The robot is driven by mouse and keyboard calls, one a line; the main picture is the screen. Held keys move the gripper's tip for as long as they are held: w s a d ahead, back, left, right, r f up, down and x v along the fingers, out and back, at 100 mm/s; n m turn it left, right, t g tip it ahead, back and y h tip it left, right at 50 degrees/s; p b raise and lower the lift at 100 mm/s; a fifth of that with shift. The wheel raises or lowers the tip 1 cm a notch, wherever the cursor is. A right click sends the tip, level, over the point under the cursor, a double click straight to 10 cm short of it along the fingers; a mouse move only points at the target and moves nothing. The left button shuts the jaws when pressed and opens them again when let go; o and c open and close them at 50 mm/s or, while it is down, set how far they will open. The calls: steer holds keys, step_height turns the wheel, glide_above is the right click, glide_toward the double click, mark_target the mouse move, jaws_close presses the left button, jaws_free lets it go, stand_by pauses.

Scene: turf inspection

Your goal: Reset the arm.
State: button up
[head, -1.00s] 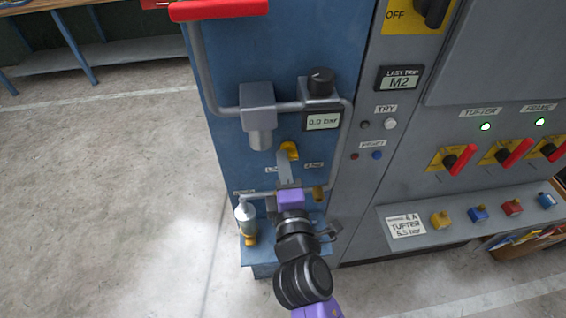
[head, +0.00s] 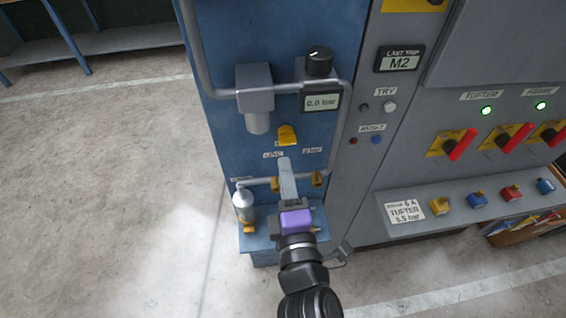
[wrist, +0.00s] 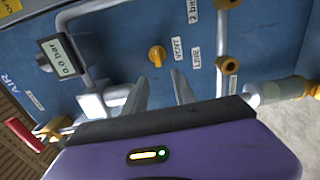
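My gripper (head: 285,163) reaches up in front of a blue panel (head: 225,60). In the wrist view its two pale fingers (wrist: 160,83) stand apart with nothing between them. A yellow valve handle (head: 287,135) is on the panel just beyond the fingertips. It also shows in the wrist view (wrist: 157,56), ahead of the gap and clear of the fingers. Labels reading "VENT" (wrist: 178,49) and "LINE" (wrist: 195,60) sit beside it.
A gauge (head: 322,102) reads 0.0 bar below a black knob (head: 319,60). Pipes run along the panel. A clear bottle (head: 243,204) stands left of my gripper. A grey cabinet with red-handled switches (head: 461,143) is at the right. The floor at left is clear.

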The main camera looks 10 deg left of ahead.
steer(key=shift+s, duration=0.3)
stand_by(0.4)
